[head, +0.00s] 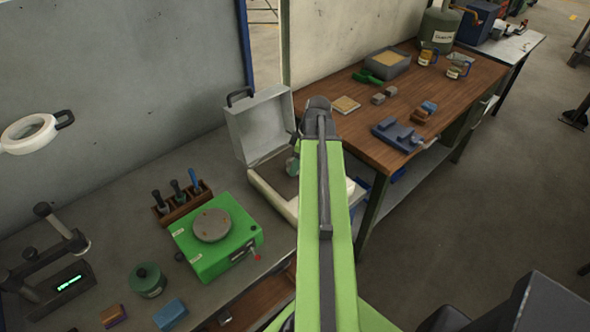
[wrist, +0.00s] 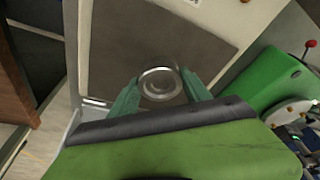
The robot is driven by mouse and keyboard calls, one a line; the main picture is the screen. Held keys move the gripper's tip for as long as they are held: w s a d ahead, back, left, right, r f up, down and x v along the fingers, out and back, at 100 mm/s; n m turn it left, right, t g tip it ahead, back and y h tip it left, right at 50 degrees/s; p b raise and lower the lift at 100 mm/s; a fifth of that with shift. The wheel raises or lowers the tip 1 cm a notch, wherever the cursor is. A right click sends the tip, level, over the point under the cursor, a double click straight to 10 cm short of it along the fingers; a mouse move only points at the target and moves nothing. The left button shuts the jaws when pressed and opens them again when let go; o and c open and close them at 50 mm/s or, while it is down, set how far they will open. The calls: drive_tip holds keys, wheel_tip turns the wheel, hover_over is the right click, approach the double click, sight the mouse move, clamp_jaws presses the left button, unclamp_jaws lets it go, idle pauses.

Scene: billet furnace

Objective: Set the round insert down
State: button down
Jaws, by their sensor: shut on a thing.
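The round insert (wrist: 160,82) is a shiny metal disc with raised rings, seen in the wrist view. My gripper (wrist: 160,90) is shut on it, with one green finger on each side. Behind the insert is the dark grey flat inside of an open pale case (wrist: 123,35). I cannot tell whether the insert touches that surface. In the head view the case stands on the grey bench with its lid (head: 262,125) raised. My gripper (head: 293,164) is over the case, mostly hidden behind my green arm. The insert cannot be made out there.
A green machine with a round plate (head: 213,225) stands left of the case, also seen in the wrist view (wrist: 265,85). A tool rack (head: 183,203) stands behind it. The wooden bench (head: 460,95) at right holds a blue fixture (head: 397,134) and several small items.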

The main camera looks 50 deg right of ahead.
drive_tip(key=shift+f, duration=0.65)
drive_tip(key=shift+s+r, duration=0.1)
drive_tip(key=shift+r, duration=0.15)
drive_tip(key=shift+f, duration=0.3)
drive_tip(key=c, duration=0.5)
unclamp_jaws()
drive_tip(key=shift+r, duration=0.15)
drive_tip(key=p+v, duration=1.2)
drive_tip(key=shift+r, duration=0.15)
